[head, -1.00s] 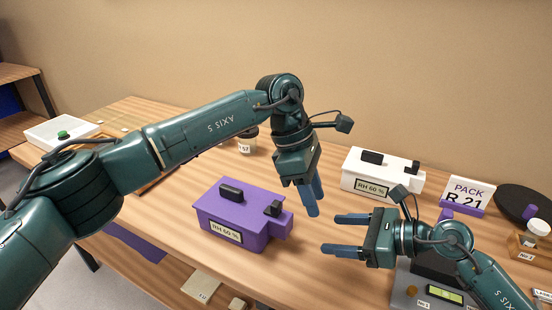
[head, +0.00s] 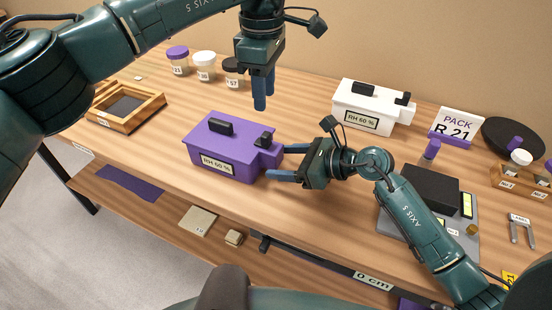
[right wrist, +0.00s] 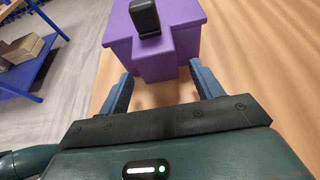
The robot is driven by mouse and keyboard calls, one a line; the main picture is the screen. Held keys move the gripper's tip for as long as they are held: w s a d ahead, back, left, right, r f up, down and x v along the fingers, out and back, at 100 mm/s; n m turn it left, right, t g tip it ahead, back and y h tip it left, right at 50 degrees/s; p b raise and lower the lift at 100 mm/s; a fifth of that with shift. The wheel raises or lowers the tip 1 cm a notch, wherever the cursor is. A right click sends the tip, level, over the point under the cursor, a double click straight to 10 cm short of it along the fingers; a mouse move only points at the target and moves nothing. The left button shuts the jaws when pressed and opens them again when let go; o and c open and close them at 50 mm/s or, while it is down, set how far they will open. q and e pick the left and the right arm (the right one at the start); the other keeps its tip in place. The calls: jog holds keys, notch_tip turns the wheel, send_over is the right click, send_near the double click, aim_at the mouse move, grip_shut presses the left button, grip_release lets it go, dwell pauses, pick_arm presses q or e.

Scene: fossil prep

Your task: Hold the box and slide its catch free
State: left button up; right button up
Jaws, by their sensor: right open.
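The purple box (head: 210,158), labelled RH 60 %, stands on the table and also shows in the right wrist view (right wrist: 180,15). A black handle (head: 220,127) sits on its lid. A black catch (head: 264,139) sits at its right end, above a narrow purple projection, and shows in the right wrist view (right wrist: 145,18). My right gripper (head: 277,162) is open at that end, its blue fingers on either side of the projection; I cannot tell whether they touch it. My left gripper (head: 264,100) points down above and behind the box, holding nothing visible; its finger gap is unclear.
A similar white box (head: 355,112) stands behind to the right, near the PACK R 21 sign (head: 456,124). Lidded jars (head: 204,66) and a wooden frame (head: 128,107) are at the left. A grey device (head: 400,217) lies near my right arm. The table's front edge is close.

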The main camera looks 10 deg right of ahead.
jog(key=shift+x, duration=1.35)
jog(key=shift+c, duration=0.2)
